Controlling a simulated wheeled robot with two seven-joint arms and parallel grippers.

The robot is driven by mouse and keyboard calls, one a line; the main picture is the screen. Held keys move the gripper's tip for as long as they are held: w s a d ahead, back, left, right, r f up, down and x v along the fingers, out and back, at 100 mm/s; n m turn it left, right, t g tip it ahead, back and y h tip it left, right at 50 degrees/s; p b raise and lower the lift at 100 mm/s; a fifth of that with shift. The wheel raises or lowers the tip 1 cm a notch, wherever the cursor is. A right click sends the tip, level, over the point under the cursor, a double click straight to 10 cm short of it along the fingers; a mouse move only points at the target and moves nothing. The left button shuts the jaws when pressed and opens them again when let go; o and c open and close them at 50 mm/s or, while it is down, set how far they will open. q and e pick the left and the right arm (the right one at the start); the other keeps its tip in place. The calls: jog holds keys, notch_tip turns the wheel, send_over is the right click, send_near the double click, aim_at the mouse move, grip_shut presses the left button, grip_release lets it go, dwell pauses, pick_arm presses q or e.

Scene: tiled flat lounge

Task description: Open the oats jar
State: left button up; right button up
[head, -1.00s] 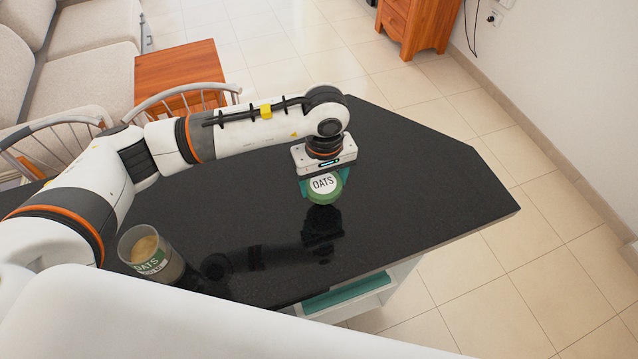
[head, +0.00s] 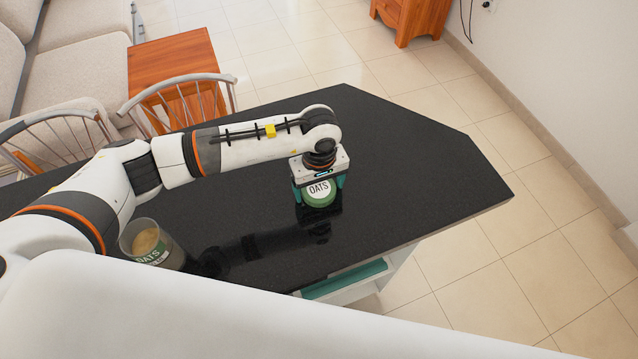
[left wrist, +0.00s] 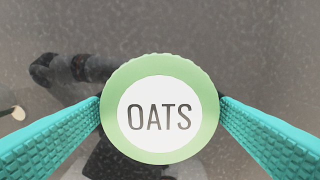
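The oats jar (head: 152,252) stands at the left front of the black counter, a clear jar with a green and white label. Its mouth is uncovered and tan oats show inside. The round green lid with a white "OATS" disc (head: 319,190) lies face up on the counter, well to the right of the jar. In the left wrist view the lid (left wrist: 160,153) sits between the two fingertips. My right gripper is not in view.
The black counter (head: 400,170) is bare and shiny around the lid, with its right edge beyond. Chairs (head: 180,100) and a wooden table (head: 175,65) stand behind it. A teal item (head: 345,280) shows on a shelf under the front edge.

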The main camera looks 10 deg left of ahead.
aim_at(319, 188)
pick_arm(q)
jog(key=shift+o, duration=0.4)
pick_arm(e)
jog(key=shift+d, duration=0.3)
pick_arm(q)
jog(key=shift+r, duration=0.1)
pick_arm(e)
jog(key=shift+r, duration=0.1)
pick_arm(q)
jog(key=shift+r+p, duration=0.2)
jog(key=shift+p, duration=0.15)
notch_tip(319, 188, up, 12)
jog(key=b, duration=0.4)
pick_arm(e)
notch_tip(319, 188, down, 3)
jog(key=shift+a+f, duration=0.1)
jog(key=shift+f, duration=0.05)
pick_arm(q)
jog(key=shift+s+f, duration=0.1)
jog(key=shift+f, duration=0.05)
